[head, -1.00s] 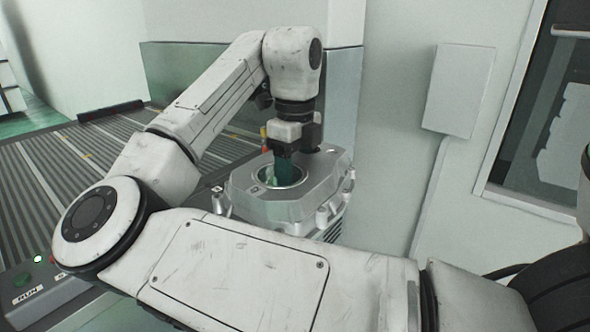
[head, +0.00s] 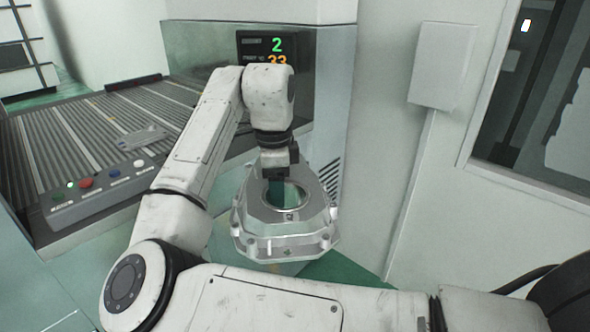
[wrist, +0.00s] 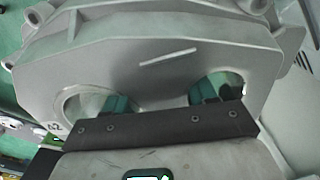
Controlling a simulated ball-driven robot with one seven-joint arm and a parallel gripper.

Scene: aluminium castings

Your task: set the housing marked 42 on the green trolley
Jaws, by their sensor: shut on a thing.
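My gripper (head: 278,178) is shut on a silver cast-aluminium housing (head: 262,226), with its teal fingers reaching down into the housing's top. In the wrist view, the housing (wrist: 150,62) fills the upper part, and the two teal fingers sit in two separate round openings. I cannot make out the green trolley in either view.
A ribbed grey conveyor (head: 75,145) lies at the left, with a button box (head: 100,195) on its near edge. A dark display (head: 275,47) reading 2 and 33 is behind the arm. A wall box (head: 442,65) and window are at the right. Green floor (head: 345,270) shows below.

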